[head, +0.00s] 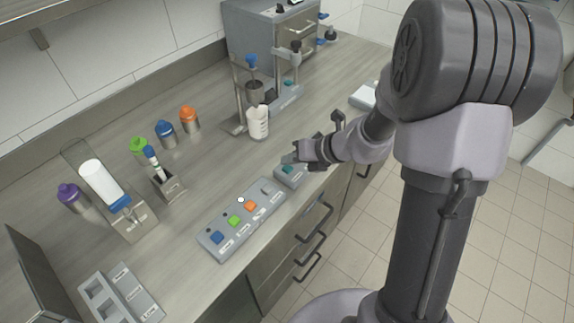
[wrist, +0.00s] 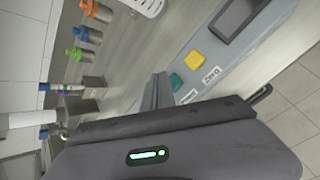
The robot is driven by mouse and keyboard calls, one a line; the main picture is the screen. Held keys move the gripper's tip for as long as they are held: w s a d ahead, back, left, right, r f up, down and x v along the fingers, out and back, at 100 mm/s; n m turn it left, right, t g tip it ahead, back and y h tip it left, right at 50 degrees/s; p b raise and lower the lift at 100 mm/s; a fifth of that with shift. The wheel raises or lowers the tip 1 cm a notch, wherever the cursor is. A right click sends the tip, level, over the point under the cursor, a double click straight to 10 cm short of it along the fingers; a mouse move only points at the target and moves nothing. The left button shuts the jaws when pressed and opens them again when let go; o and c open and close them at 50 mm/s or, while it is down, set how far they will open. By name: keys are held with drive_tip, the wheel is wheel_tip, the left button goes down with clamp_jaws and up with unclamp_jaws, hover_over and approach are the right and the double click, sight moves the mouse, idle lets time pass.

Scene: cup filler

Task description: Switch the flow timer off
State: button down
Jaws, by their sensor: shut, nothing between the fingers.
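A grey device with a teal button (wrist: 177,81), a yellow button (wrist: 194,60) and a dark screen (wrist: 237,18) shows in the wrist view. I cannot be sure that it is the flow timer; its labels are too small to read surely. In the head view a grey box (head: 287,180) with a teal button lies at the counter's front, partly hidden by my gripper. My gripper (head: 290,157) is shut and empty over this box. In the wrist view my gripper (wrist: 160,88) has its fingertips just left of the teal button; contact cannot be told.
A button panel (head: 240,222) with coloured buttons lies left of the box. A white cup (head: 258,122) stands behind, by a stand and a grey machine (head: 270,35). Several coloured-cap bottles line the back. A grey rack (head: 122,297) sits at the front left.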

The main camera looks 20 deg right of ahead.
sight(290, 169)
wheel_tip(290, 169, up, 6)
drive_tip(key=p, duration=0.5)
drive_tip(key=shift+p, duration=0.4)
drive_tip(key=s+a+r+n+g, duration=0.1)
drive_tip(key=s+a+r+n, duration=0.55)
drive_tip(key=r+n, duration=0.45)
drive_tip(key=s+d+r+n+h, duration=0.1)
drive_tip(key=s+r+n+h, duration=0.1)
drive_tip(key=s+n, duration=0.7)
drive_tip(key=s+d+r+n+h+b, duration=0.1)
drive_tip(key=s+r+n+h, duration=0.1)
drive_tip(key=s+n, duration=0.7)
drive_tip(key=n, duration=0.3)
drive_tip(key=shift+r+b, duration=0.2)
drive_tip(key=shift+b, duration=0.1)
